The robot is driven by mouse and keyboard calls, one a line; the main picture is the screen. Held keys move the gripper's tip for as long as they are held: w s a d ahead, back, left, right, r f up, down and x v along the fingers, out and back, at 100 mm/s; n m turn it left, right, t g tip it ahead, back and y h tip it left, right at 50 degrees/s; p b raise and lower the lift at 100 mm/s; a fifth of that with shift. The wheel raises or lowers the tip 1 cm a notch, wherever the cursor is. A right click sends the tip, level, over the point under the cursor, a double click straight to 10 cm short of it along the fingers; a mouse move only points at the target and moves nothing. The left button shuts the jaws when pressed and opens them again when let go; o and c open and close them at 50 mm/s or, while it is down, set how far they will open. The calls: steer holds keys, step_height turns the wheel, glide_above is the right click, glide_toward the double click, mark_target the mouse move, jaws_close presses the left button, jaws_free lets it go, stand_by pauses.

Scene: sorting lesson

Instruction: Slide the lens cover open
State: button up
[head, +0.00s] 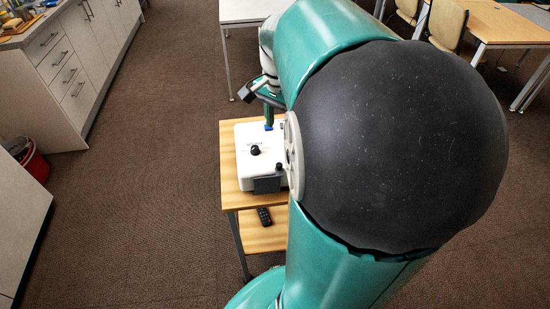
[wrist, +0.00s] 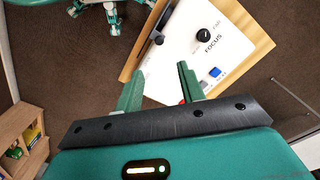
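A white projector (head: 243,168) sits on a wooden cart; its top also shows in the wrist view (wrist: 188,62). A dark panel (head: 267,185) is on its near side in the head view, with a small dark knob (head: 279,167) at the top edge. In the wrist view a dark strip (wrist: 150,50) with a small knob runs along the projector's left edge; I cannot tell how far the lens cover is open. My gripper (wrist: 160,69) is open and empty, its two green fingers apart over the projector. In the head view my arm hides the projector's right part.
A black focus knob (wrist: 204,35) and a blue button (wrist: 215,72) are on the projector's top. The wooden cart (head: 229,190) has a lower shelf with a dark remote (head: 264,216). Drawers (head: 62,70) stand at left, tables at the back. Carpet around the cart is clear.

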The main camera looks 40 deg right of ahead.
mark_target(280, 164)
step_height(280, 164, down, 14)
steer(key=shift+s+r, duration=0.1)
steer(key=shift+r, duration=0.1)
stand_by(0.4)
steer(key=shift+d, duration=0.1)
jaws_close()
